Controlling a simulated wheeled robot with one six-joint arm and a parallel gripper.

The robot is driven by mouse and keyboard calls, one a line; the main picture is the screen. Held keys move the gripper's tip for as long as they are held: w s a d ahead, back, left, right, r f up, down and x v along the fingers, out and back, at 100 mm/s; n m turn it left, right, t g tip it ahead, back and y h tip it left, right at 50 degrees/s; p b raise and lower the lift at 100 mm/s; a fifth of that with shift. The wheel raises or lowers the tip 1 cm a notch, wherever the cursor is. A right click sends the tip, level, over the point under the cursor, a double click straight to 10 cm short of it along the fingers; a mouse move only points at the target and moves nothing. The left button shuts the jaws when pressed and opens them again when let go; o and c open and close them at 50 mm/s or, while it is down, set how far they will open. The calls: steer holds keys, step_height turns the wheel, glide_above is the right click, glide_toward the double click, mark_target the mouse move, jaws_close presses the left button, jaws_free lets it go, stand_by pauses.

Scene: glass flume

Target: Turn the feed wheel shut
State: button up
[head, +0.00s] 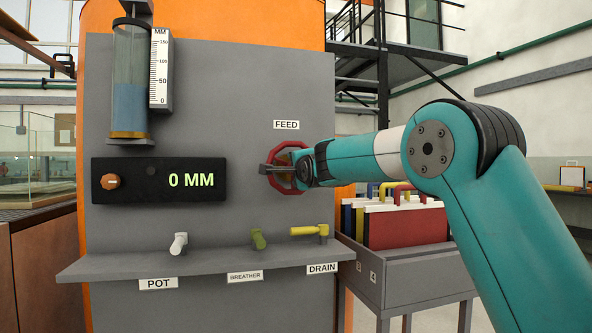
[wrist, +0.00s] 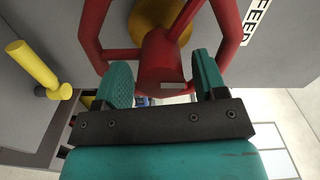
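The red feed wheel (head: 286,190) is on the grey panel under the FEED label (head: 286,125). In the head view my gripper (head: 290,167) is at the wheel and covers part of it. The wheel's red rim and spokes also show in the wrist view (wrist: 233,28), with a brassy disc (wrist: 157,18) behind them. There my two teal fingers (wrist: 160,75) stand apart, one on each side of a red central part of the wheel. I cannot tell whether they press on it. The display (head: 190,180) reads 0 MM. The glass cylinder (head: 129,75) holds blue liquid.
An orange knob (head: 109,181) is left of the display.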

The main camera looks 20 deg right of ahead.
steer(key=shift+a, duration=0.1)
steer(key=s+a+b, duration=0.2)
steer(key=s, duration=1.5)
steer(key=shift+a, duration=0.35)
steer(key=shift+s, duration=0.1)
steer(key=s+a+f+n+g+y, duration=0.35)
steer(key=s+a+f+n, duration=0.25)
steer(key=f, duration=0.3)
steer(key=s+a+f+n+g+y, duration=0.3)
steer(key=s+a+f+n+g, duration=0.3)
steer(key=f, duration=0.3)
steer(key=s+a+f+n+g, duration=0.2)
steer(key=s+f+n+g, duration=0.3)
steer(key=s, duration=0.5)
steer(key=s+a+f+n+g, duration=0.3)
steer(key=s+f+n, duration=0.2)
steer(key=s+n, duration=0.35)
step_height(320, 180, up, 25)
steer(key=s+p, duration=0.1)
steer(key=p, duration=2.3)
steer(key=shift+s+d+m, duration=0.15)
steer(key=shift+d+m, duration=0.1)
steer(key=shift+m, duration=0.1)
